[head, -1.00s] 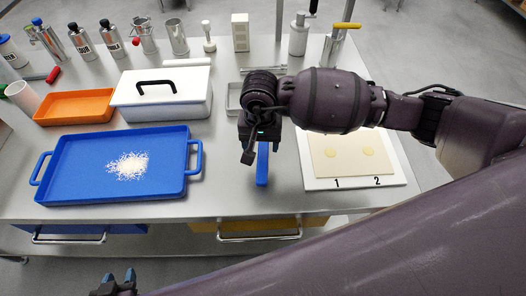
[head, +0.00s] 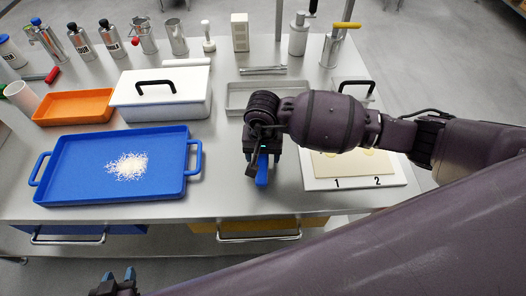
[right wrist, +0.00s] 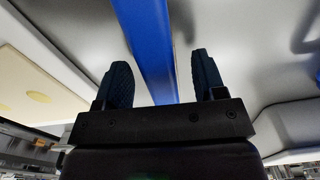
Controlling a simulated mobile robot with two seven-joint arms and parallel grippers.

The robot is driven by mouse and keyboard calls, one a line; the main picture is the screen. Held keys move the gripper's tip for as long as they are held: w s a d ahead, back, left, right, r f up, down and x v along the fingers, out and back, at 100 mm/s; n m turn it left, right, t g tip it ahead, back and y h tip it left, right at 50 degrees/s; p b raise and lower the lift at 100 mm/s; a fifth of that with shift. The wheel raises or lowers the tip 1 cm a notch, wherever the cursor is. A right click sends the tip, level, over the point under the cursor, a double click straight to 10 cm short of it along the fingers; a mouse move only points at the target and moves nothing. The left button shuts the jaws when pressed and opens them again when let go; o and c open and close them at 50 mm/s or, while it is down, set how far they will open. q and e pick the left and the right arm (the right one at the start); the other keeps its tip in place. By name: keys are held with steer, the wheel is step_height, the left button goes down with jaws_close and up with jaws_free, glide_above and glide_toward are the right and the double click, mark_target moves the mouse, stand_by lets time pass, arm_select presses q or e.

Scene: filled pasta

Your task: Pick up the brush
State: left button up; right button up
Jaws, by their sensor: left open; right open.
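The brush shows as a blue handle (head: 262,178) on the steel table, left of the white board, partly hidden under my right gripper (head: 258,164). In the right wrist view the blue bar (right wrist: 150,40) runs between the two dark fingers of the right gripper (right wrist: 161,78). Gaps show on both sides of the bar, so the gripper is open and not clamped on it. The brush's bristle end is not clear. My left gripper (head: 117,281) is open and empty at the bottom left, below the table's front edge.
A blue tray (head: 70,190) with a white shredded heap (head: 128,166) lies to the left. A white board (head: 316,182) with a dough sheet (head: 330,168) lies to the right. A grey metal tray (head: 235,100) and a lidded white box (head: 160,112) stand behind.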

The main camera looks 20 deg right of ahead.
steer(key=shift+f, duration=0.25)
stand_by(0.3)
steer(key=c, duration=1)
steer(key=shift+r, duration=0.1)
steer(key=shift+c, duration=0.2)
